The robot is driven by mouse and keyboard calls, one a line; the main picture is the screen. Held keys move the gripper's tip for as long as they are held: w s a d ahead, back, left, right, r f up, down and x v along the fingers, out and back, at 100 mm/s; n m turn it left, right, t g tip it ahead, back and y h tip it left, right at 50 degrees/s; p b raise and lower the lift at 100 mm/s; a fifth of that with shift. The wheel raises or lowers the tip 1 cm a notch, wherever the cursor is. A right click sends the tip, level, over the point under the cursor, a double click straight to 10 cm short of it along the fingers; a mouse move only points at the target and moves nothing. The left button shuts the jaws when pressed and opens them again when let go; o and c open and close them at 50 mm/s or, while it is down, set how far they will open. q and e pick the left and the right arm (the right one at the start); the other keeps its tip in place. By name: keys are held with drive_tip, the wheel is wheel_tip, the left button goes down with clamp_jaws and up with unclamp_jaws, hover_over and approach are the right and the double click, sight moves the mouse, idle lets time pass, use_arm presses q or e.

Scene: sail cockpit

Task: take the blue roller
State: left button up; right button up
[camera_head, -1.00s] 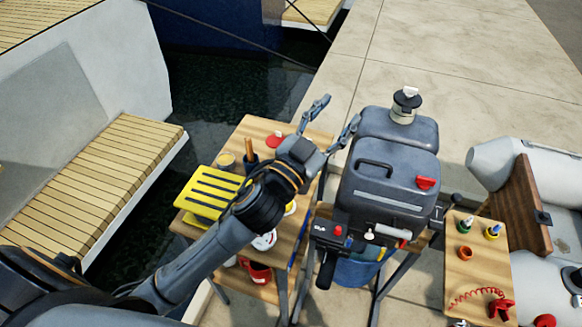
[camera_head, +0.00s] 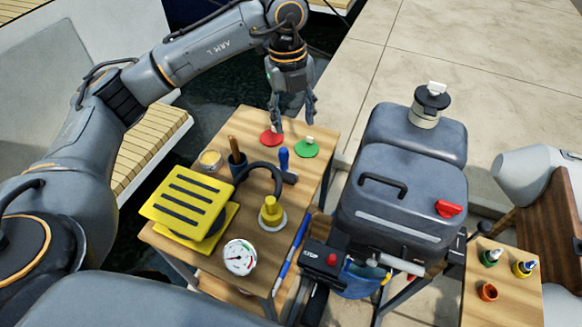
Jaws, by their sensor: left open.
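A small blue upright piece (camera_head: 284,158), which looks like the blue roller, stands on the wooden table (camera_head: 225,131). It is beside a black curved part (camera_head: 262,168) and a dark cylinder (camera_head: 290,177); I cannot tell whether they are joined. My left gripper (camera_head: 293,116) hangs fingers down over the table's far end, open and empty. It is beyond the blue piece, near a red disc (camera_head: 271,137) and a green disc (camera_head: 306,148), apart from the blue piece. A long thin blue stick (camera_head: 291,246) lies along the table's right edge. My right gripper is not in view.
The table also holds a yellow slotted block (camera_head: 186,203), a yellow knob (camera_head: 271,209), a round gauge (camera_head: 240,256), a cup with a brown handle (camera_head: 236,160) and a tin (camera_head: 210,159).

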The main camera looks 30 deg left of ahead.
sight(284, 157)
use_arm(q)
drive_tip(key=shift+a+f+n+y+b, duration=0.4)
drive_tip(key=shift+a+f+y+b, duration=0.1)
drive_tip(key=shift+a+f, duration=0.65)
wheel_tip(284, 157, down, 7)
drive_tip(key=shift+r+p, duration=0.1)
drive_tip(key=shift+p, duration=0.55)
drive_tip(key=shift+f, duration=0.45)
drive_tip(key=f, duration=0.1)
drive_tip(key=f+p, duration=0.1)
drive_tip(key=f, duration=0.3)
drive_tip(key=shift+w+a+p, duration=0.15)
drive_tip(key=shift+a+p, duration=0.1)
drive_tip(key=shift+p, duration=0.1)
drive_tip(key=shift+r, duration=0.1)
clamp_jaws()
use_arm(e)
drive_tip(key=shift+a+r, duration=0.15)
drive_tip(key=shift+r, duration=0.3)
